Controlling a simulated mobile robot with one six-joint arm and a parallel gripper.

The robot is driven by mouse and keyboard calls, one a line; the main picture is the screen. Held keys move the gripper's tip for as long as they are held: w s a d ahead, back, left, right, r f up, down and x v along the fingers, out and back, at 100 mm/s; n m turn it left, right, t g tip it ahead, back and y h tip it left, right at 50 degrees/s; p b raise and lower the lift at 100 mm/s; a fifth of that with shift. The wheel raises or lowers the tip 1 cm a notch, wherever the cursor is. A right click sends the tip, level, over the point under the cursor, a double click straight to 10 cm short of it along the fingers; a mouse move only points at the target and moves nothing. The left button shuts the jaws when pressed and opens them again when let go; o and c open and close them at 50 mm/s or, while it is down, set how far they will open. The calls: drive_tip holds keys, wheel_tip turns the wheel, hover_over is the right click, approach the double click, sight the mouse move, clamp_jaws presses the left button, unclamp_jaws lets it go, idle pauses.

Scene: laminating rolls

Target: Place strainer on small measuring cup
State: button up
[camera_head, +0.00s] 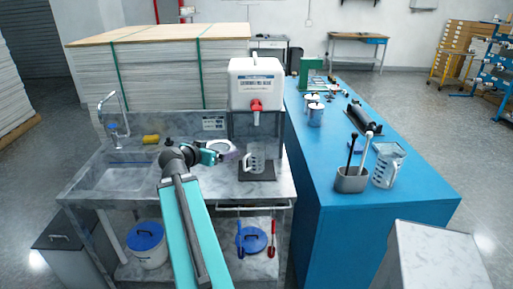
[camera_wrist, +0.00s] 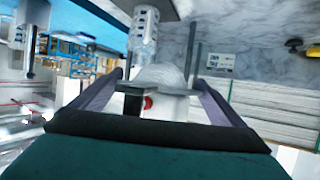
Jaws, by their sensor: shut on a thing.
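My gripper (camera_head: 226,152) is at the end of the teal arm, above the counter and just left of the small measuring cup. It is shut on the strainer (camera_wrist: 160,74), whose pale rounded bowl shows between the fingers in the wrist view. In the head view the strainer is small and hard to tell from the fingers. The small measuring cup (camera_head: 257,160) is clear with markings and stands upright on a dark mat below the dispenser. A clear marked cup (camera_wrist: 143,28) shows beyond the strainer in the wrist view. The strainer looks apart from it.
A white dispenser (camera_head: 256,82) with a red tap (camera_head: 256,106) stands above the small cup, leaving limited room over it. A sink (camera_head: 128,172) is at the left. The blue table (camera_head: 340,215) at the right holds a larger measuring cup (camera_head: 389,166) and a grey utensil pot (camera_head: 352,181).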

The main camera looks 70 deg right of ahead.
drive_tip(key=s+d+m+g, duration=0.2)
drive_tip(key=s, duration=0.6)
drive_tip(key=shift+d+r, duration=0.2)
drive_tip(key=shift+r, duration=0.15)
drive_tip(key=w+d+f+p, duration=0.1)
drive_tip(key=d+p, duration=0.4)
drive_tip(key=d, duration=1)
drive_tip(key=shift+w+f+p, duration=0.25)
drive_tip(key=shift+w+p, duration=0.1)
drive_tip(key=shift+w, duration=0.15)
drive_tip(key=shift+d, duration=0.1)
drive_tip(key=f+p, duration=0.2)
drive_tip(key=f, duration=0.1)
drive_tip(key=shift+w+d+f, duration=0.1)
drive_tip(key=shift+d+f, duration=0.2)
drive_tip(key=shift+d, duration=0.05)
drive_tip(key=shift+f+b, duration=0.6)
drive_tip(key=shift+b, duration=0.4)
